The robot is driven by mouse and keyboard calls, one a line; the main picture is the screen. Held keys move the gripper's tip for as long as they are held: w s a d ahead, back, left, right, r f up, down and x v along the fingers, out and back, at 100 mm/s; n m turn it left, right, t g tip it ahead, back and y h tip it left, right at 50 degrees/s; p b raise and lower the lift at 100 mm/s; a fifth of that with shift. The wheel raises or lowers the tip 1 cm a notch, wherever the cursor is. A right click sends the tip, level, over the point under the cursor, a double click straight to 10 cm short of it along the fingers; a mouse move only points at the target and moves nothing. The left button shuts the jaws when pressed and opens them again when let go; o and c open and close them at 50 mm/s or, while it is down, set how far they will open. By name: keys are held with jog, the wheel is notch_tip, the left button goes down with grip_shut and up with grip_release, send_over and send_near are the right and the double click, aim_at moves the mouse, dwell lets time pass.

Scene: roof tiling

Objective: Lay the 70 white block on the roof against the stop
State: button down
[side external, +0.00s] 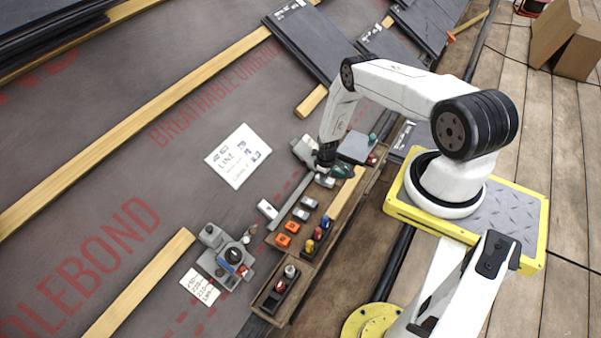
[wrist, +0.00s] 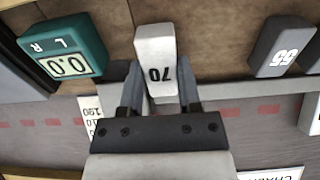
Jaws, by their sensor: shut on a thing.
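The white block marked 70 (wrist: 155,55) is between the fingers of my gripper (wrist: 160,92) in the wrist view. The fingers are shut on its near end, and its far end shows over the brown wood of the tray. I cannot tell whether it touches the wood. In the side view my gripper (side external: 325,166) points down at the upper part of the long wooden tray (side external: 345,212), and the block is hard to make out there. A long grey bar (side external: 288,201) lies on the roof along the tray; I cannot tell whether it is the stop.
A teal gauge reading 0.0 (wrist: 70,58) and a grey block marked 55 (wrist: 282,48) flank the held block. Another white block (side external: 267,209) lies on the roof beside the bar. Orange blocks (side external: 288,233) sit in the tray. A grey device (side external: 228,258) and paper sheet (side external: 238,156) lie on the roof.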

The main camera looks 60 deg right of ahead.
jog(key=shift+r, duration=2.1)
jog(key=shift+r, duration=0.1)
jog(key=shift+r, duration=2.45)
jog(key=shift+m, duration=0.4)
